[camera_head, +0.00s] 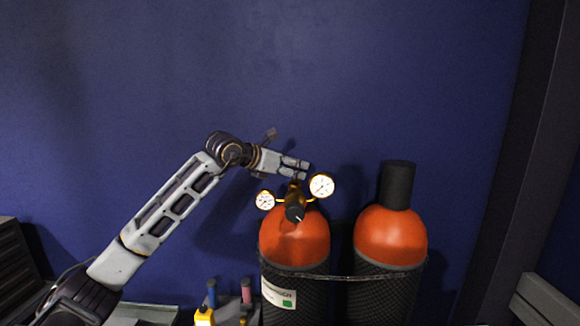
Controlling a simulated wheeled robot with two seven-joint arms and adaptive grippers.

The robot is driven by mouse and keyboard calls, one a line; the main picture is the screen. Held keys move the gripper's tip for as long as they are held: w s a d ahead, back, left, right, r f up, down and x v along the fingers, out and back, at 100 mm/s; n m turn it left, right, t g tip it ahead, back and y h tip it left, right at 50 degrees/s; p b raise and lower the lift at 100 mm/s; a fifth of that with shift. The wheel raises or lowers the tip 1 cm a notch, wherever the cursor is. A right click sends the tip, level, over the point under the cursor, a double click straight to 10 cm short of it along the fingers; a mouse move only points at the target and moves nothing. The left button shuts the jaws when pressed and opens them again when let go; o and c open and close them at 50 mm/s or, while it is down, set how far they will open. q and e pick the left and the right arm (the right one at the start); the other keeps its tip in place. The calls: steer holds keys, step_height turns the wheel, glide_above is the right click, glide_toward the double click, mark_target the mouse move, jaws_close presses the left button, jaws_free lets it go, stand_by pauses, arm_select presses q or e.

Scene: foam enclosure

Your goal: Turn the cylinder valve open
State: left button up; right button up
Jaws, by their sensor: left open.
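An orange-topped gas cylinder (294,243) stands upright in the lower middle of the head view. On its neck sits a brass regulator with two round white gauges, a left gauge (265,200) and a right gauge (322,186). A black knob (295,212) faces me between them. My left gripper (304,168) reaches in from the left at the top of this cylinder, just above the regulator. It is open, with its fingers pointing right. The cylinder valve itself is small and partly hidden by the fingers; I cannot tell whether they touch it. My right gripper is out of view.
A second orange cylinder (391,238) with a black cap (397,184) stands close on the right. A strap or chain (340,277) runs across both. Small coloured tools stand at the lower left, including a yellow one (204,317). A blue wall (420,80) is behind.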

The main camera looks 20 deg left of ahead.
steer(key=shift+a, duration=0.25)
arm_select(q)
steer(key=shift+c, duration=0.5)
steer(key=c, duration=0.9)
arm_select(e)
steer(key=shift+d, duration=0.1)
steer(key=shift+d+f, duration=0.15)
